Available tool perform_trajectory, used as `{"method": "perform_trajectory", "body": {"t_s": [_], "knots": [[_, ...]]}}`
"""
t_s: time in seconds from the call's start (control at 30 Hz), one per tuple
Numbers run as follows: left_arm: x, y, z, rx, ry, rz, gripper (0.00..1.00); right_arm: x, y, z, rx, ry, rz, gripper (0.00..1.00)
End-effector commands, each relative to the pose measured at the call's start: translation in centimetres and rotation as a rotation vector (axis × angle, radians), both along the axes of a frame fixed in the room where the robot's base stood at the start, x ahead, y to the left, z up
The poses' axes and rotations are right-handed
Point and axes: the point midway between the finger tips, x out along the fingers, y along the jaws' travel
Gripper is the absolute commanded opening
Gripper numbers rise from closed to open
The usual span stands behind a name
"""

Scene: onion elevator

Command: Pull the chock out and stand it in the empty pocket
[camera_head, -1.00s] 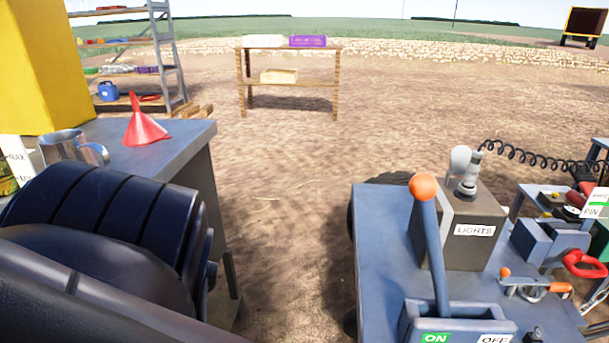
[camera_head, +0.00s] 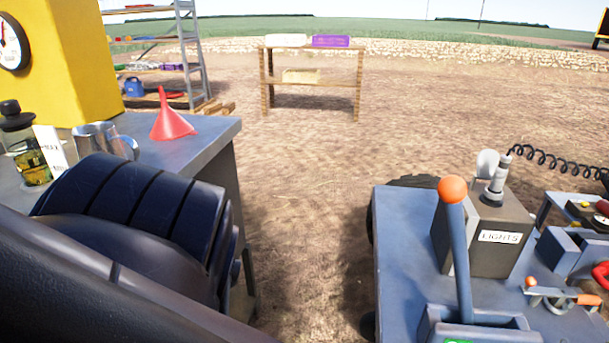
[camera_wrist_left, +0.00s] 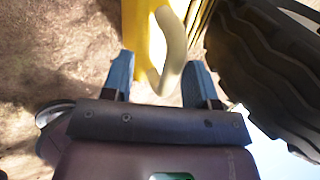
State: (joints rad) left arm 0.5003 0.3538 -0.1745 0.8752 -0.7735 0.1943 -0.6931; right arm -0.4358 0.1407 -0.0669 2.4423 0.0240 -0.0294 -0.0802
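In the left wrist view, a yellow block (camera_wrist_left: 141,40), which looks like the chock, has a cream curved bar (camera_wrist_left: 172,45) like a handle on it. It is beside a black treaded tyre (camera_wrist_left: 262,70). My left gripper (camera_wrist_left: 160,80) is open, its two blue fingers apart on either side of the bar's lower end. I cannot tell whether they touch it. The head view shows my dark left arm in the foreground, but not the gripper or the chock. My right gripper is not in view. I cannot make out an empty pocket.
A grey bench (camera_head: 205,140) at left holds a red funnel (camera_head: 172,120), a metal jug (camera_head: 100,138) and an oil bottle (camera_head: 25,150). At right, a blue-grey console (camera_head: 400,260) carries an orange-knobbed lever (camera_head: 458,235) and a lights box (camera_head: 490,235). Bare ground lies between them.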

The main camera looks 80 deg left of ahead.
Motion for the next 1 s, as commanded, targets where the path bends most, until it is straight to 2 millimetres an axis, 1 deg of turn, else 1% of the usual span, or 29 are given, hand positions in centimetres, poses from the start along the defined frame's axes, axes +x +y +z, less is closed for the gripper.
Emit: {"method": "perform_trajectory", "body": {"t_s": [0.17, 0.27, 0.5, 0.63, 0.8, 1.0], "knots": [[-0.4, 0.4, 1.1, 0.003, -0.002, 0.000, 0.52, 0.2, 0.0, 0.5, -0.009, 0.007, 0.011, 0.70], [-0.7, 0.6, 2.4, 0.001, -0.008, 0.001, 0.52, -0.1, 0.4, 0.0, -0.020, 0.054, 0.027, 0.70], [-2.6, 1.5, 5.9, 0.002, -0.013, -0.001, 0.52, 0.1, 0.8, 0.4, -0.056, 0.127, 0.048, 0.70], [-3.7, 1.9, 7.5, 0.002, -0.010, -0.001, 0.52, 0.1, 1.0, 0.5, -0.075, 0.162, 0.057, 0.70], [-4.9, 2.2, 8.7, 0.001, -0.005, 0.001, 0.52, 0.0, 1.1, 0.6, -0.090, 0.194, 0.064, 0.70], [-5.6, 2.3, 9.0, 0.000, 0.001, 0.001, 0.52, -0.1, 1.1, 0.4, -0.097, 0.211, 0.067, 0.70]]}}
